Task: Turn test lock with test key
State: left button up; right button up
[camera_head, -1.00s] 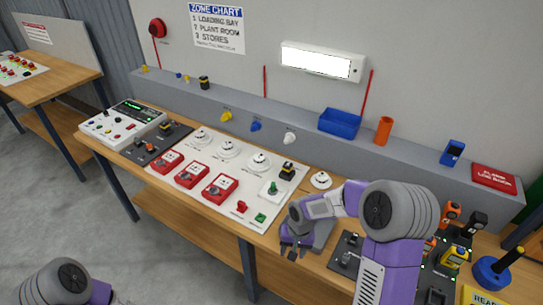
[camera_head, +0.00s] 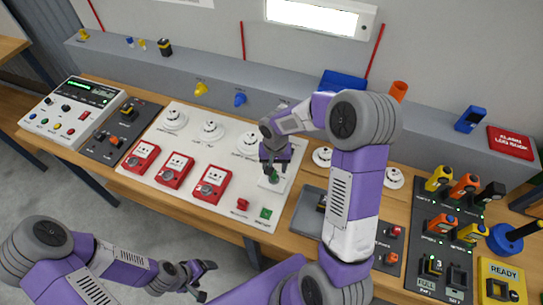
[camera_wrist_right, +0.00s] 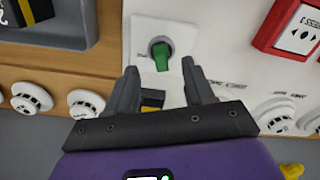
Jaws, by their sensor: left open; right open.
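The test key is a green key (camera_wrist_right: 162,60) standing in the round grey test lock (camera_wrist_right: 153,43) on a small white plate, seen in the right wrist view. The key also shows in the head view (camera_head: 273,178), just below my right gripper (camera_head: 274,163). In the wrist view my right gripper (camera_wrist_right: 158,80) is open, its two fingers pointing toward the lock with the key ahead of and between their tips. The fingers look apart from the key. My left gripper (camera_head: 204,281) is open and empty, low at the front, away from the panel.
Red call points (camera_head: 213,186) and white detectors (camera_head: 211,131) sit on the white panel (camera_head: 190,205). A black and yellow block (camera_wrist_right: 152,100) lies partly hidden between my right fingers' bases. A grey tray (camera_head: 309,212) is right of the panel.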

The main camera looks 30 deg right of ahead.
aim_at(274, 176)
jog(key=shift+w+f, duration=0.1)
jog(key=shift+f, duration=2.2)
jog(key=shift+c, duration=0.2)
grip_shut()
